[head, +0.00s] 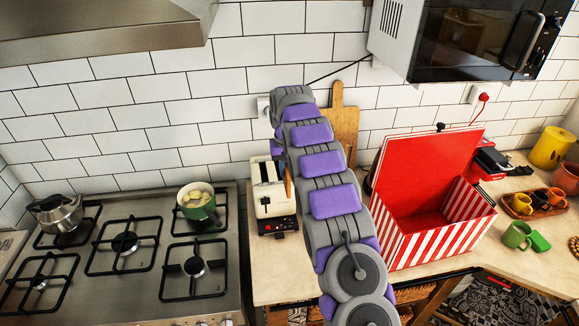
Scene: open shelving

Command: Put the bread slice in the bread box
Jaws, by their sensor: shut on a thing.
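The bread box (412,245) is red with red and white striped sides. It stands on the counter right of my arm with its lid (425,170) raised, and the part of its inside that I see is empty. My gripper (280,152) hangs beyond my arm above the right side of the toaster and is mostly hidden by the arm links. It is shut on the bread slice (289,187), which shows as a thin upright brown edge beside the arm. The cream toaster (262,207) stands just left of the slice.
A gas stove (140,284) with a kettle (60,215) and a green pot (198,206) is at left. A wooden cutting board (346,125) leans on the wall. A microwave (465,40) hangs above the box. Cups (517,235) and a tray stand right of the box.

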